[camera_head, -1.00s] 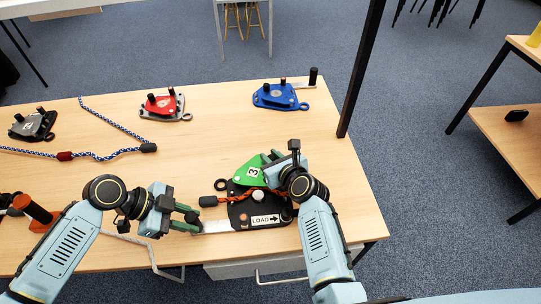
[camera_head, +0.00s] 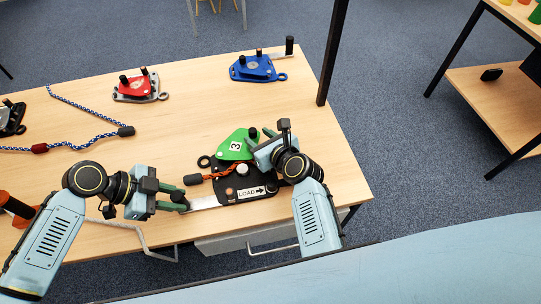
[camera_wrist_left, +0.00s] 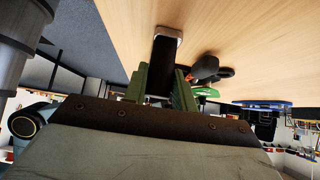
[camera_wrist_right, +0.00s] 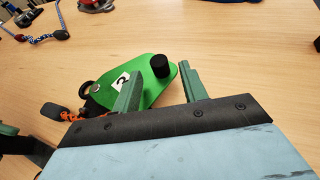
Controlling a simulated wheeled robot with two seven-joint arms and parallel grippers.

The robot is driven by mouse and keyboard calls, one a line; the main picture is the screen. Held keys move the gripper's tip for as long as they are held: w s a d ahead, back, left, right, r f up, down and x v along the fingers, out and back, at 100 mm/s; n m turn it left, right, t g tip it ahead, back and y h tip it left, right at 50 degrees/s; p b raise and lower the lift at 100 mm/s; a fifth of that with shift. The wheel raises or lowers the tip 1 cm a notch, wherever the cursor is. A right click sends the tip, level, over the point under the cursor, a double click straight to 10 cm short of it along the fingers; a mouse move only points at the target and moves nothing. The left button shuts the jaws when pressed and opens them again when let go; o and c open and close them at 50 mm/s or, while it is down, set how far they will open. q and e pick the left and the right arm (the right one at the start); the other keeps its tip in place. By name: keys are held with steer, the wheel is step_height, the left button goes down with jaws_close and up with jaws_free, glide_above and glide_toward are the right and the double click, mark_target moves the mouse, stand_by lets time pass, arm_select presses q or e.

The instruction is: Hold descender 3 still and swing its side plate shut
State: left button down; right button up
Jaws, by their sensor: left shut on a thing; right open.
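Descender 3 has a black body with a LOAD label (camera_head: 251,193) and a green side plate (camera_head: 232,150) marked 3. The plate is swung out toward the far side, so the body is uncovered. An orange and black rope (camera_head: 218,174) runs over the body. My left gripper (camera_head: 184,201) is shut on the descender's handle (camera_head: 204,203), whose dark grip shows between the fingers in the left wrist view (camera_wrist_left: 163,62). My right gripper (camera_wrist_right: 158,82) is open over the plate. The plate's black knob (camera_wrist_right: 160,66) stands upright between and just beyond its fingertips, apparently not gripped.
A red descender (camera_head: 138,87) and a blue one (camera_head: 256,68) stand farther back. A blue-flecked rope (camera_head: 88,117) lies at the left.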

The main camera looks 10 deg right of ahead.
steer(key=s+d, duration=0.1)
steer(key=s, duration=0.2)
steer(key=s+d, duration=0.1)
steer(key=s, duration=0.1)
steer(key=s+d, duration=0.1)
steer(key=s, duration=0.2)
steer(key=shift+s+d, duration=0.15)
steer(key=shift+s, duration=0.2)
